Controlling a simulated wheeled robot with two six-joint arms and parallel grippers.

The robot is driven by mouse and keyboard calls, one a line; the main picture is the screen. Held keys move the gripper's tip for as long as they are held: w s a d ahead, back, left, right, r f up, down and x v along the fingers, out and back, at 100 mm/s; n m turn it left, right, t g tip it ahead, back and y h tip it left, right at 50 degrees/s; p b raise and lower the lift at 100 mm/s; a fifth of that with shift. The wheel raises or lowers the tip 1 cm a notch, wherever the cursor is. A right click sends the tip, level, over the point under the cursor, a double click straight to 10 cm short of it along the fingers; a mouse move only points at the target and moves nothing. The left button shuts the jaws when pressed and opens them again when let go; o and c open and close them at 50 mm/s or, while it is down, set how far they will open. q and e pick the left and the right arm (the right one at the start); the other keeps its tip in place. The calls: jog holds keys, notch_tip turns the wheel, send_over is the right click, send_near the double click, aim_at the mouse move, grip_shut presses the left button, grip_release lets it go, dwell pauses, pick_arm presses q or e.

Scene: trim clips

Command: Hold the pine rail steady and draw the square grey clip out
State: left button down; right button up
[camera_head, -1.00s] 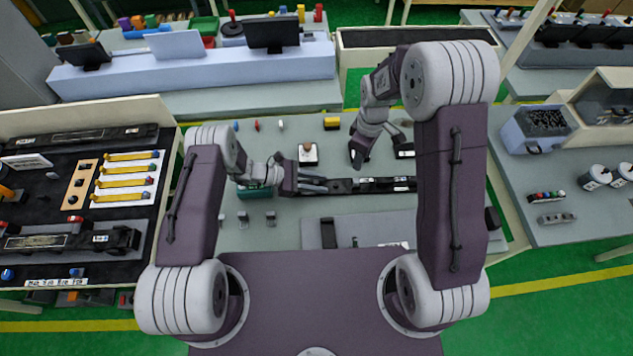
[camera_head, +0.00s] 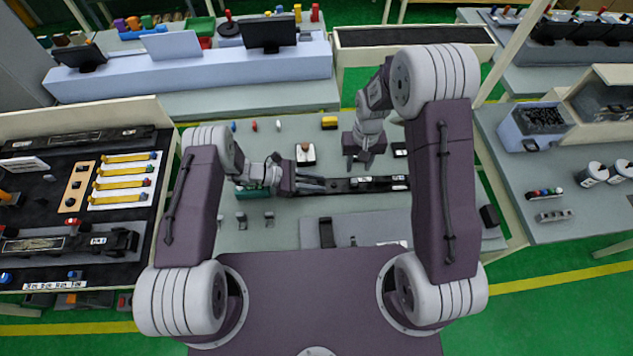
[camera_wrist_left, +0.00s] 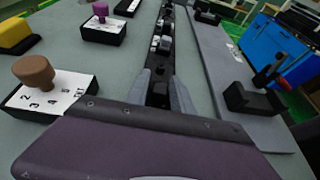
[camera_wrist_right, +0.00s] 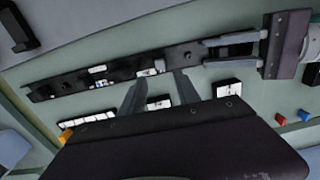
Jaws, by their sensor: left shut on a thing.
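A long dark rail (camera_head: 385,184) lies across the table; it looks black, not pine. My left gripper (camera_head: 322,185) is shut on its left part. In the left wrist view, the rail (camera_wrist_left: 159,72) runs away between the fingertips. Several small grey and white clips (camera_wrist_left: 164,44) sit along it; I cannot tell for sure which is the square grey one. My right gripper (camera_head: 358,164) is just behind the rail, above the table. In the right wrist view its fingers (camera_wrist_right: 160,85) are apart and empty, pointing toward a pale clip (camera_wrist_right: 150,72) on the rail.
Behind the rail stands a white-topped block with a brown knob (camera_head: 305,154) and a yellow block (camera_head: 329,122). In front lies a grey panel (camera_head: 345,230) with a black bracket on it. Small grey pieces (camera_head: 241,219) stand at front left.

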aim_at(355, 181)
notch_tip(355, 181, down, 9)
jog(key=shift+r, duration=0.1)
grip_shut()
dwell(0.4)
grip_release()
jog(key=shift+r, duration=0.2)
dwell(0.3)
grip_shut()
